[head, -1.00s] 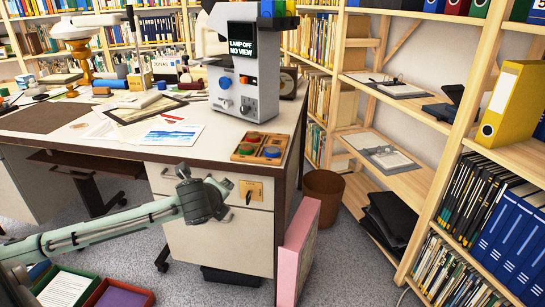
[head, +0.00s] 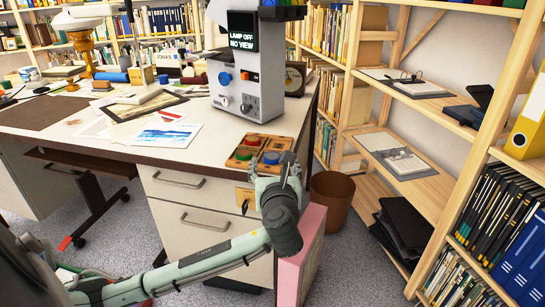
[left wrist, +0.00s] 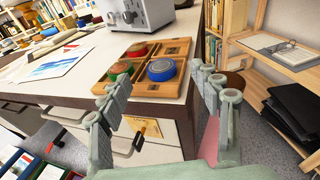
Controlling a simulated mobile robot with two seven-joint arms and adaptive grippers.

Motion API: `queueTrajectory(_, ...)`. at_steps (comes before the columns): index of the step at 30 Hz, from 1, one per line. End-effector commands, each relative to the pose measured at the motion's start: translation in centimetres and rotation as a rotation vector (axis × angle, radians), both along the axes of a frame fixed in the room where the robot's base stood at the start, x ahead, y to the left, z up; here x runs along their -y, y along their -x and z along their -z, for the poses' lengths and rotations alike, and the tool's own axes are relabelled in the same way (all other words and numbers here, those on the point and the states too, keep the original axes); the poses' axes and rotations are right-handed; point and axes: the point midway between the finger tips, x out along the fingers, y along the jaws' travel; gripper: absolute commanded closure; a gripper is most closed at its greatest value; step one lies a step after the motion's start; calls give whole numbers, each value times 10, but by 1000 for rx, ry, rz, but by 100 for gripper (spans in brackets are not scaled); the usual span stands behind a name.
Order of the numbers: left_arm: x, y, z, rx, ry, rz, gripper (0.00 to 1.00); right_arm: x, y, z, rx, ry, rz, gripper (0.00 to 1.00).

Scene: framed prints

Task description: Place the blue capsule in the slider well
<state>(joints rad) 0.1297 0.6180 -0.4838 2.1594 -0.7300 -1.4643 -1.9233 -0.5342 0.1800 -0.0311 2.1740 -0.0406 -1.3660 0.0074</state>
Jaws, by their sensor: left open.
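The blue capsule (head: 271,158) is a round, squat piece in the right part of a wooden tray (head: 232,163) at the desk's front right corner. It also shows in the left wrist view (left wrist: 161,70), with a red capsule (left wrist: 137,50) and a green capsule (left wrist: 120,68) beside it. My left gripper (left wrist: 158,77) is open and empty, its fingers spread in front of the tray, apart from the blue capsule. A grey viewer (head: 240,85) reading "LAMP OFF NO VIEW" stands behind the tray. I cannot make out the slider well. My right gripper is not in view.
The desk top (head: 205,150) has bare room left of the tray; papers and a picture frame lie farther left. A shelf unit (head: 410,185) stands at the right. A brown bin (head: 332,197) and a pink panel (head: 304,245) are beside the desk.

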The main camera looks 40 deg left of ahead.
Motion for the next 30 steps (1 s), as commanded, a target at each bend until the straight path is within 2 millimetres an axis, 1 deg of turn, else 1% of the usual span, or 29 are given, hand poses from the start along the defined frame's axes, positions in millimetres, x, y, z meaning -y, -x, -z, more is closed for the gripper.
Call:
queueTrajectory(3, -13, -15, 2, 1, -2, -3, 36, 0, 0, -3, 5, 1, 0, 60)
queueTrajectory(7, -23, -29, 5, 2, -1, -2, 36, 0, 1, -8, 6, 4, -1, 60)
queueTrajectory(11, -28, -34, 6, 1, 1, -2, 36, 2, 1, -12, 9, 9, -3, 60)
queueTrajectory(16, -28, -34, 6, 1, 1, -1, 36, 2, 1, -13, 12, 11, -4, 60)
queueTrajectory(17, -28, -34, 6, 1, 1, -1, 38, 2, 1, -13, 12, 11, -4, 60)
queueTrajectory(30, -27, -34, 6, 1, 1, -1, 92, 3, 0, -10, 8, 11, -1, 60)
